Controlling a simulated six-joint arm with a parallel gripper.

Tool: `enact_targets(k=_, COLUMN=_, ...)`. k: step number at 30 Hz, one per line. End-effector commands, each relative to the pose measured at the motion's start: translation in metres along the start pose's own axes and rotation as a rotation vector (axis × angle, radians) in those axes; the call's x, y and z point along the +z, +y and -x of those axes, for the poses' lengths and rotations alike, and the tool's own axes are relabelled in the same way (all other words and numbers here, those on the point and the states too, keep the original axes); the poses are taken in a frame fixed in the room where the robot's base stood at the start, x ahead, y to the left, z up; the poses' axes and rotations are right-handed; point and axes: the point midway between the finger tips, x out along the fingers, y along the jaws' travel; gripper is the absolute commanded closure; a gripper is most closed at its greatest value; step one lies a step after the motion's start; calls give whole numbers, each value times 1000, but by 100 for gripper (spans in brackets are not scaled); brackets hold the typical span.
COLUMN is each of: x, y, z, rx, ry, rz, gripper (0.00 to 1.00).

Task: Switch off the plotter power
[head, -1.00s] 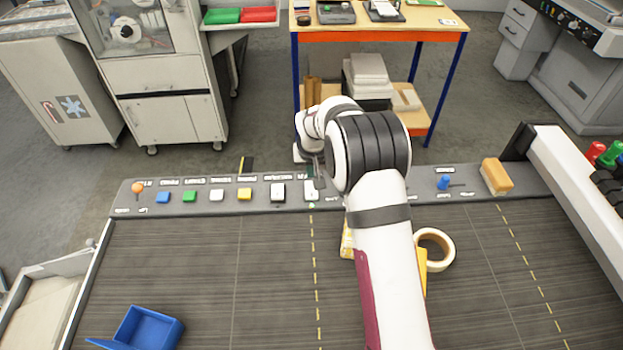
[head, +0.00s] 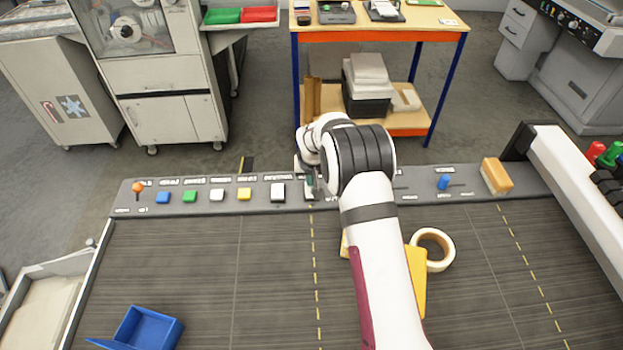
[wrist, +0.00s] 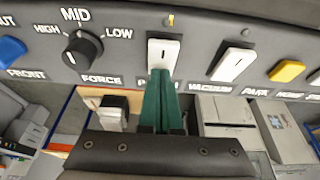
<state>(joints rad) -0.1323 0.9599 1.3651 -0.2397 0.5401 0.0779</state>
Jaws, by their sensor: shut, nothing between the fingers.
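The plotter's control strip (head: 400,202) runs along the far edge of the dark bed. In the wrist view, a white rocker switch (wrist: 163,52) sits straight ahead of my gripper (wrist: 160,74). My gripper's green fingers are shut together and empty, with their tips at the rocker's lower edge. I cannot tell whether they touch it. The fingers hide the middle of its label; only a P and an N show. Another white rocker (wrist: 233,65), marked VACUUM, is to its right. In the head view, my gripper (head: 314,190) is over the strip, partly hidden by my arm.
A FORCE knob (wrist: 82,48) is left of the rocker and a yellow button (wrist: 287,71) is right. On the bed lie a tape roll (head: 432,249) and a blue tray (head: 150,328). A tan block (head: 497,175) sits on the strip's right part.

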Motion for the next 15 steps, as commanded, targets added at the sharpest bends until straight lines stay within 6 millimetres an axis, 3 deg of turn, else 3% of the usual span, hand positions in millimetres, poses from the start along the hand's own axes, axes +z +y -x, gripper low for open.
enact_targets(k=15, x=16, y=0, z=6, rx=0, ry=-5, rz=0, gripper=100)
